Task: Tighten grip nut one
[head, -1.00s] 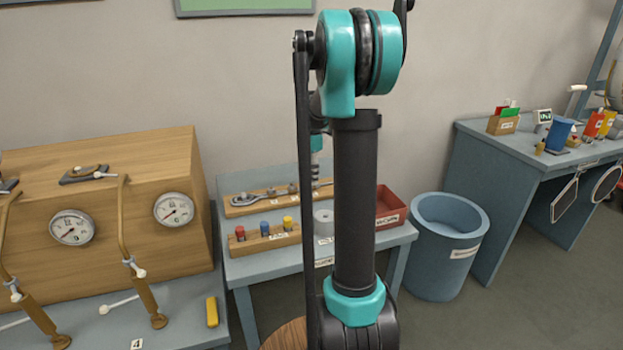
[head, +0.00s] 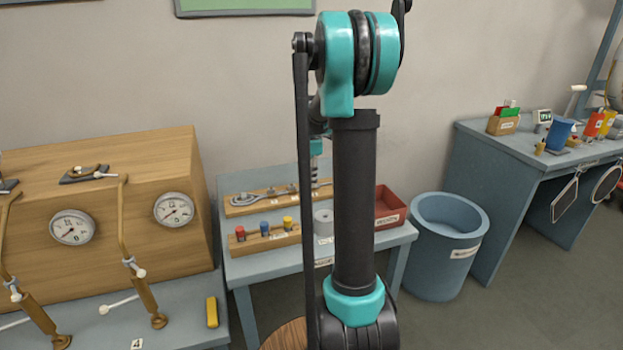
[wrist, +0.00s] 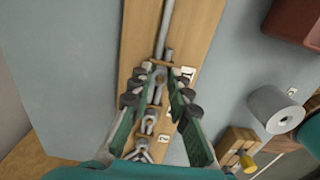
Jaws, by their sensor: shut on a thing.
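In the wrist view, my gripper (wrist: 162,72) has its fingertips closed in on a grey metal spanner (wrist: 165,30) next to a "1" label. The spanner's long shank lies along a wooden rack (wrist: 137,35), and its contact with the rack is unclear. In the head view, the rack (head: 236,211) lies on a small blue table, and my arm hides most of the gripper. I cannot pick out grip nut one; brown pipes with pale fittings (head: 129,262) stand before a wooden gauge box at left.
The table also bears a peg block (head: 262,243), a grey-white roll (head: 323,222) and a red tray (head: 390,207). A blue bin (head: 446,255) stands to its right. A yellow block (head: 212,312) lies by the wooden gauge box (head: 110,205).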

